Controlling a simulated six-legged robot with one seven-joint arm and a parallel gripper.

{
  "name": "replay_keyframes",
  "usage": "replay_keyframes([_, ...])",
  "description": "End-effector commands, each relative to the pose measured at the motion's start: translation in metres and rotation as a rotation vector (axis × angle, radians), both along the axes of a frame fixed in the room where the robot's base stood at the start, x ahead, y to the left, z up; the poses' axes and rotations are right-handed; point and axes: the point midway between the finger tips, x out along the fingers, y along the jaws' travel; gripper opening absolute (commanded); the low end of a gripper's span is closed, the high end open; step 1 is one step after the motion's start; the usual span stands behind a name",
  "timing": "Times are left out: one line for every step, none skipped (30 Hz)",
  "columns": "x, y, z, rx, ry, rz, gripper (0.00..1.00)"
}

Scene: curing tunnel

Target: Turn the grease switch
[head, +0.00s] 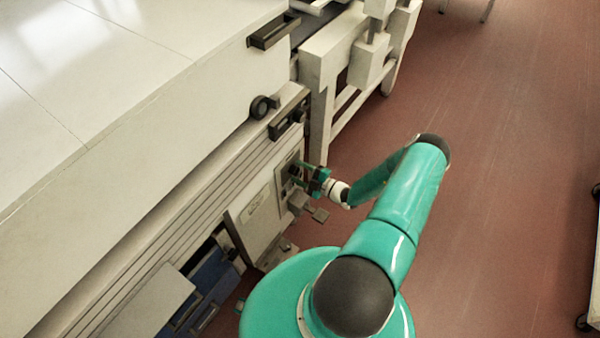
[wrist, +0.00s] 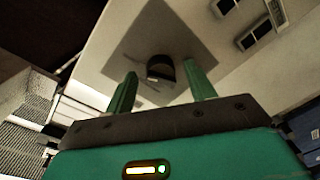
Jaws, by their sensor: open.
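In the wrist view the grease switch (wrist: 161,68) is a dark round knob on a grey square plate (wrist: 191,35), set in a pale panel. My gripper (wrist: 162,82) is open, its two green fingers pointing at the knob, one to each side of it in the picture. I cannot tell whether the fingertips touch it or how far off they are. In the head view my gripper (head: 300,172) is at the front of the pale control panel (head: 262,214) on the machine's side. The knob is hard to make out there.
A grey block-like fitting (head: 300,201) sticks out just below my gripper. Dark handles (head: 274,32) and a round black knob (head: 262,107) line the machine's upper side. Blue bins (head: 212,276) sit underneath.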

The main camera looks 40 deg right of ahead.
Motion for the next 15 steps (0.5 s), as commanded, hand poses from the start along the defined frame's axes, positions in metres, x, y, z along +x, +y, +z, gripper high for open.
replay_keyframes([-0.004, -0.002, 0.0, -0.001, 0.001, -0.002, 0.55])
replay_keyframes([-0.007, -0.004, 0.0, -0.001, 0.001, -0.002, 0.55])
replay_keyframes([-0.012, -0.006, 0.0, -0.002, 0.001, -0.002, 0.55])
replay_keyframes([-0.016, -0.008, 0.0, -0.002, 0.001, -0.002, 0.55])
replay_keyframes([-0.021, -0.01, 0.001, -0.001, 0.002, -0.003, 0.55])
replay_keyframes([-0.029, -0.013, 0.001, -0.001, 0.001, -0.004, 0.55])
replay_keyframes([-0.034, -0.015, 0.002, -0.002, 0.001, -0.002, 0.55])
replay_keyframes([-0.041, -0.018, 0.002, -0.002, 0.002, -0.003, 0.55])
replay_keyframes([-0.049, -0.021, 0.002, -0.001, 0.002, -0.005, 0.55])
replay_keyframes([-0.056, -0.023, 0.002, -0.001, 0.001, -0.004, 0.55])
replay_keyframes([-0.062, -0.026, 0.003, -0.002, 0.001, -0.002, 0.55])
replay_keyframes([-0.071, -0.029, 0.003, -0.001, 0.002, -0.003, 0.55])
replay_keyframes([-0.077, -0.032, 0.004, -0.001, 0.001, -0.004, 0.55])
replay_keyframes([-0.083, -0.034, 0.004, -0.001, 0.0, -0.003, 0.55])
replay_keyframes([-0.091, -0.037, 0.004, -0.002, 0.001, -0.002, 0.55])
